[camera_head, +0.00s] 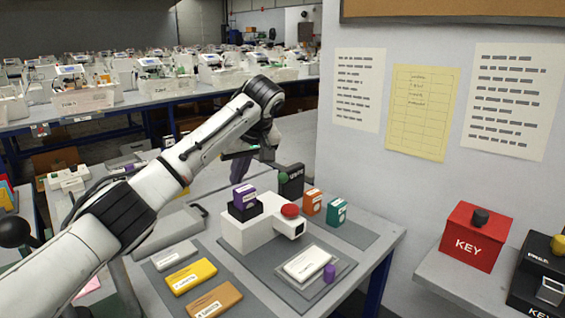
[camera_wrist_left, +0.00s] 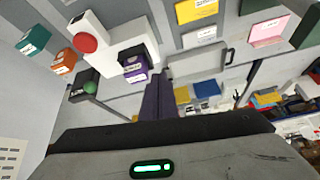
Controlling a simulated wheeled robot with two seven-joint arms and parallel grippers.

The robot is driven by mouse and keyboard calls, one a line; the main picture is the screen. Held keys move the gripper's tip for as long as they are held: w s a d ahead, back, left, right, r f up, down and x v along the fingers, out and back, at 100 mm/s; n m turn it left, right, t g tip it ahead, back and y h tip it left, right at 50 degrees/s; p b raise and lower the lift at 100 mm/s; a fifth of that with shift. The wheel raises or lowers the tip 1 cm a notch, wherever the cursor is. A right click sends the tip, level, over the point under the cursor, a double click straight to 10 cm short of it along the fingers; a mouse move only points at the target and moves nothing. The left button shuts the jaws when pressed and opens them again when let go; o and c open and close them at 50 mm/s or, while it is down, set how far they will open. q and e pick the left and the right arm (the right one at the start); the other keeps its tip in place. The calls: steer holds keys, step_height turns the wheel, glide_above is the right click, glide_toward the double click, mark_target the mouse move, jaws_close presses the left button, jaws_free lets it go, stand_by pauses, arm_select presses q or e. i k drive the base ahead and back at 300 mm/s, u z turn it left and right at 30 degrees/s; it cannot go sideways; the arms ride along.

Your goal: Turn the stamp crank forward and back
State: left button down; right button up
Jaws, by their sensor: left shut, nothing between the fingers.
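A white machine (camera_head: 252,232) with a red round button (camera_head: 290,211) stands on the table; it also shows in the wrist view (camera_wrist_left: 130,39). A purple box (camera_head: 243,194) sits in a black holder on its top. Behind it is a black box (camera_head: 293,187) with a green ball knob (camera_head: 283,177); the knob also shows in the wrist view (camera_wrist_left: 89,86). I cannot tell for sure which part is the stamp crank. My left gripper (camera_head: 239,172) is shut and empty, above and behind the machine, left of the green knob and apart from it. My right gripper is out of view.
Orange (camera_head: 312,202) and teal (camera_head: 337,211) boxes stand to the right of the machine. A white block (camera_head: 306,264) and small purple cylinder (camera_head: 329,273) lie in front. Yellow (camera_head: 192,277) and brown (camera_head: 214,299) blocks lie at front left. A wall (camera_head: 390,190) rises at right.

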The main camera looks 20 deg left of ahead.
mark_target(282, 178)
steer(key=i, duration=0.9)
